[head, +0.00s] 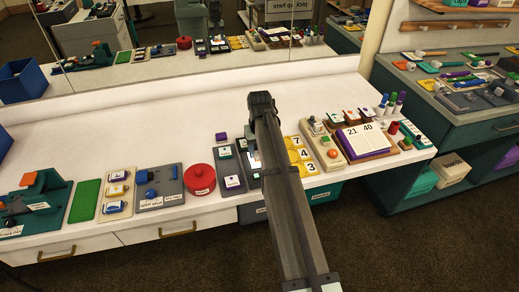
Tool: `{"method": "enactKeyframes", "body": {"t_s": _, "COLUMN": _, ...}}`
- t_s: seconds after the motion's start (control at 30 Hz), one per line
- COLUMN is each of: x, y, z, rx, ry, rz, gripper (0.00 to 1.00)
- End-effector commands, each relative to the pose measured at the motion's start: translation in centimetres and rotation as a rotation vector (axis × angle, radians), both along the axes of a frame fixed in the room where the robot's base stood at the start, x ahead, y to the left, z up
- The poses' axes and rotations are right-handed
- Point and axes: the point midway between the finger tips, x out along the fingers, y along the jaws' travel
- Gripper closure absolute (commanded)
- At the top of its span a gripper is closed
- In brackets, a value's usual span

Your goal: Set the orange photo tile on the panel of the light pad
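A small flat orange piece (28,179), which looks like the orange photo tile, lies on a dark green stand at the far left of the counter. It is too small to make out any picture on it. A bright white patch (254,159) on a dark grey unit shows beside my arm near the middle; it may be the lit panel of the light pad, and my arm covers part of it. My arm reaches up from the lower right across the counter.
A green mat (85,201), a beige board (117,194), a grey board (159,188) and a red round pot (200,179) stand between the orange piece and my arm. The counter's back is clear.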

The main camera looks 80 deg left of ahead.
Motion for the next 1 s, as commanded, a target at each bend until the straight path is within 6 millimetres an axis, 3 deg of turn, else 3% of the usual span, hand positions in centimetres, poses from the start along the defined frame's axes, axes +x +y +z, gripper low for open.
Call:
{"method": "enactKeyframes", "body": {"t_s": 0.33, "x": 0.0, "y": 0.0, "z": 0.0, "rx": 0.000, "ry": 0.000, "rz": 0.000, "gripper": 0.18}}
{"method": "enactKeyframes", "body": {"t_s": 0.67, "x": 0.0, "y": 0.0, "z": 0.5, "rx": 0.001, "ry": 0.000, "rz": 0.000, "gripper": 0.18}}
{"method": "enactKeyframes", "body": {"t_s": 0.87, "x": 0.0, "y": 0.0, "z": 3.1, "rx": 0.002, "ry": 0.000, "rz": 0.000, "gripper": 0.18}}
{"method": "enactKeyframes", "body": {"t_s": 1.0, "x": 0.0, "y": 0.1, "z": 5.9, "rx": 0.002, "ry": 0.000, "rz": 0.000, "gripper": 0.18}}
